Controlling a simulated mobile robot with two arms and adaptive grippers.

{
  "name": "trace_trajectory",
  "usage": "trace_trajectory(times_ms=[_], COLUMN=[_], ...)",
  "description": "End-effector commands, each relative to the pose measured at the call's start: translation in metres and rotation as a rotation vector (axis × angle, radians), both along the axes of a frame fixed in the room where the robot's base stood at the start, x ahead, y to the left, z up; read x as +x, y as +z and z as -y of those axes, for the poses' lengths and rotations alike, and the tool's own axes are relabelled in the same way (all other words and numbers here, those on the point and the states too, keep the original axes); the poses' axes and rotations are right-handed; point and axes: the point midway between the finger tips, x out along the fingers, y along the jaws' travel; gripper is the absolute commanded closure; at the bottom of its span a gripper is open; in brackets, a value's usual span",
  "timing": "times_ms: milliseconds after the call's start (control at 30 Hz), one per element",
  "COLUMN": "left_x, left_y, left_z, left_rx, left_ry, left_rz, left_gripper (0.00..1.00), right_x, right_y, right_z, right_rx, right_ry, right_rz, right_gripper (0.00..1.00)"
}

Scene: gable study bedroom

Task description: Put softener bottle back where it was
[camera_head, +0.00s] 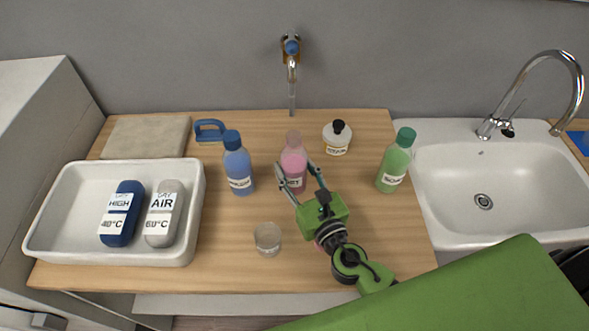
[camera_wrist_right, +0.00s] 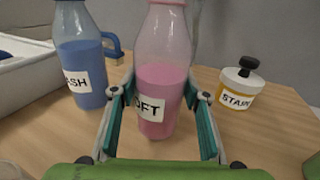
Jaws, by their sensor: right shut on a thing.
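The softener bottle (camera_head: 293,162) is pink with a pink cap and a white label, partly reading "OFT" in the right wrist view (camera_wrist_right: 162,75). It stands upright on the wooden counter (camera_head: 205,270), between the blue bottle and the white jar. My right gripper (camera_head: 299,182) reaches it from the front right and is shut on its lower body, one finger on each side. In the right wrist view the bottle's base seems to be at the counter surface; any small gap is hard to tell. My left gripper is not in view.
A blue bottle (camera_head: 238,166) stands left of the softener, a white jar (camera_head: 337,139) behind right, a green bottle (camera_head: 395,162) right, a glass (camera_head: 267,238) in front. A white tray (camera_head: 60,197) holds two labelled items. A sink (camera_head: 455,195) is at right. Something pink shows partly under my right arm.

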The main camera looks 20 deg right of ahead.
Motion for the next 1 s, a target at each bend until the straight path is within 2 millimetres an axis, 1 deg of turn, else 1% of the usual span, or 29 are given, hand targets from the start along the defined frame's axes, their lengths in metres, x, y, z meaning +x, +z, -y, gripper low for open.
trace_trajectory(times_ms=[167, 267, 300, 367, 800, 867, 1000], left_x=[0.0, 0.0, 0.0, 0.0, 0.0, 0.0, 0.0], left_y=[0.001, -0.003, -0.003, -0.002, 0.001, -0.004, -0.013], left_z=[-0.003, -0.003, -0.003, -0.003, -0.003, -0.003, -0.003], left_rx=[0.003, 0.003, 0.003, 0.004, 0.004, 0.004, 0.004], left_ry=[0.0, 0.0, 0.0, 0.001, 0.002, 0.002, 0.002], left_rz=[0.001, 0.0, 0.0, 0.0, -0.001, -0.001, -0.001], left_gripper=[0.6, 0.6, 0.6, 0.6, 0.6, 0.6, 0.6], right_x=[0.0, 0.0, 0.0, 0.0, -0.002, -0.009, -0.034], right_y=[0.002, -0.001, -0.003, -0.001, 0.001, -0.002, -0.003], right_z=[0.0, 0.0, 0.0, 0.0, 0.0, 0.001, 0.003], right_rx=[0.0, 0.0, 0.0, 0.0, -0.001, -0.001, 0.0], right_ry=[0.0, -0.001, 0.0, 0.0, 0.0, 0.001, 0.002], right_rz=[0.003, 0.003, 0.001, 0.001, 0.0, -0.002, -0.003], right_gripper=[0.89, 0.89, 0.55, 0.41, 0.41, 0.41, 0.41])
